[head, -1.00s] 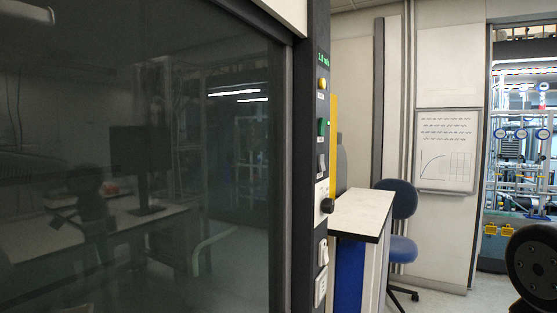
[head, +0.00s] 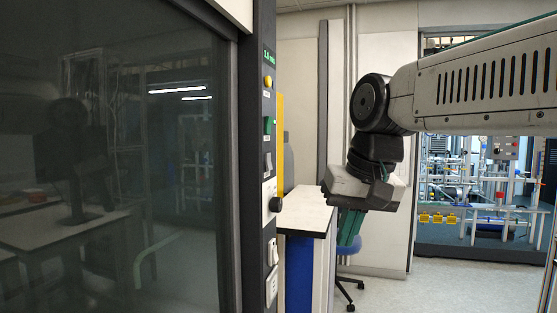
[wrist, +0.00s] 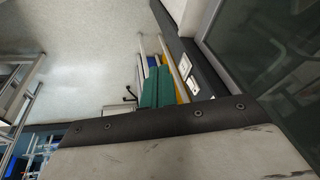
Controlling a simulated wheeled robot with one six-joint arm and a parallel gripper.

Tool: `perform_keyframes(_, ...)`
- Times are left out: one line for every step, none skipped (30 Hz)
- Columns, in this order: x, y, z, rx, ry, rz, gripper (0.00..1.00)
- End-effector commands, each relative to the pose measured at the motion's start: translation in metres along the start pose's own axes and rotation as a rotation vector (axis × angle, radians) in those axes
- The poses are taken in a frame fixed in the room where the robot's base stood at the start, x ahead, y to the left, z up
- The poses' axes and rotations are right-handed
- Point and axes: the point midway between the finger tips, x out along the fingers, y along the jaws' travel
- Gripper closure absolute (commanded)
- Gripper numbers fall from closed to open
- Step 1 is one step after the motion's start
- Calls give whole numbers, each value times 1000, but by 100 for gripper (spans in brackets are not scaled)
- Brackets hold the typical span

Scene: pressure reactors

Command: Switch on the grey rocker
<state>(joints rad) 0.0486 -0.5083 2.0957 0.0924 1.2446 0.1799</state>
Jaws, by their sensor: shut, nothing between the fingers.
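The grey rocker (head: 268,163) sits on the dark, narrow control panel of the glass-fronted cabinet in the head view. It is below a green rocker (head: 267,124) and above a black knob (head: 275,204). Its tilt is too small to read. My gripper (head: 349,228) is to the right of the panel, clear of it, with its green fingers pointing down. In the wrist view its green fingers (wrist: 157,88) lie close together, shut and empty. Part of the panel shows beyond them with white fittings (wrist: 186,68); I cannot make out the grey rocker there.
A yellow button (head: 268,82) and a green display (head: 269,53) are higher on the panel, with white fittings (head: 273,252) lower down. A white-topped bench (head: 305,212) stands behind the panel, near a blue chair (head: 347,246). Open floor (head: 390,290) lies to the right.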

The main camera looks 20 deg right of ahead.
Motion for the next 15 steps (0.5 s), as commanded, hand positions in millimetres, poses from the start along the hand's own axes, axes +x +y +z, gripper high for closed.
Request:
perform_keyframes(-20,-10,-38,45,36,-23,100)
perform_keyframes(-32,-16,-58,74,58,-39,100)
perform_keyframes(-47,-22,-82,110,85,-59,100)
perform_keyframes(-57,-27,-100,134,104,-75,100)
perform_keyframes(-67,-31,-116,157,121,-89,100)
perform_keyframes(-78,-36,-135,185,143,-108,100)
perform_keyframes(-86,-39,-148,203,157,-121,100)
perform_keyframes(-93,-41,-160,221,170,-132,100)
perform_keyframes(-102,-44,-173,239,186,-146,100)
perform_keyframes(-106,-46,-181,252,194,-155,100)
perform_keyframes(-111,-48,-187,261,202,-163,100)
perform_keyframes(-115,-49,-194,272,210,-171,100)
perform_keyframes(-117,-50,-198,278,215,-175,100)
perform_keyframes(-119,-50,-201,283,218,-179,100)
perform_keyframes(-121,-51,-203,286,222,-182,100)
